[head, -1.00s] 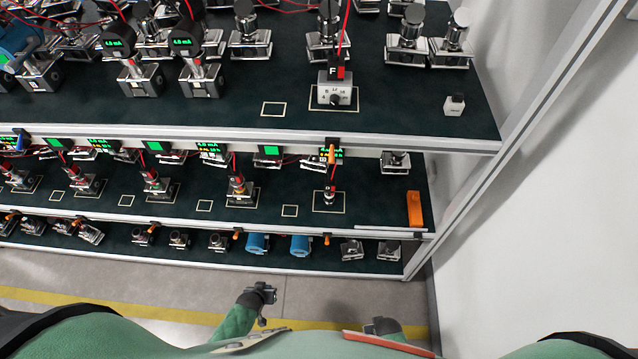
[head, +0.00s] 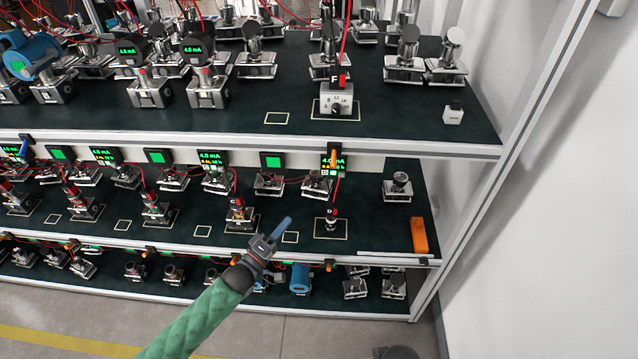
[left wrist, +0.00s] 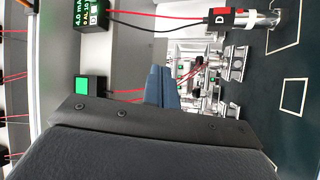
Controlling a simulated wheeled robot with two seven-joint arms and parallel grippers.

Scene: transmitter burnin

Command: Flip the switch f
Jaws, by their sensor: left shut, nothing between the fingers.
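A block marked F (head: 337,80) with a red side stands on the upper shelf, above a white dial box (head: 337,103) with a dark knob. An orange lever (head: 333,158) sits on the shelf edge below it, in front of a lit display; I cannot read a letter on the lever. My left gripper (head: 284,226) is shut and empty, its blue fingertips in front of the middle shelf, below and left of the lever. The shut fingers also show in the left wrist view (left wrist: 160,85). A dark shape at the head view's bottom edge may be my right gripper (head: 396,353).
A connector marked D (head: 331,213) stands on the middle shelf, right of the left fingertips; it also shows in the left wrist view (left wrist: 226,18). Red cables hang around the displays. The shelf's right post (head: 500,160) stands beside a white wall.

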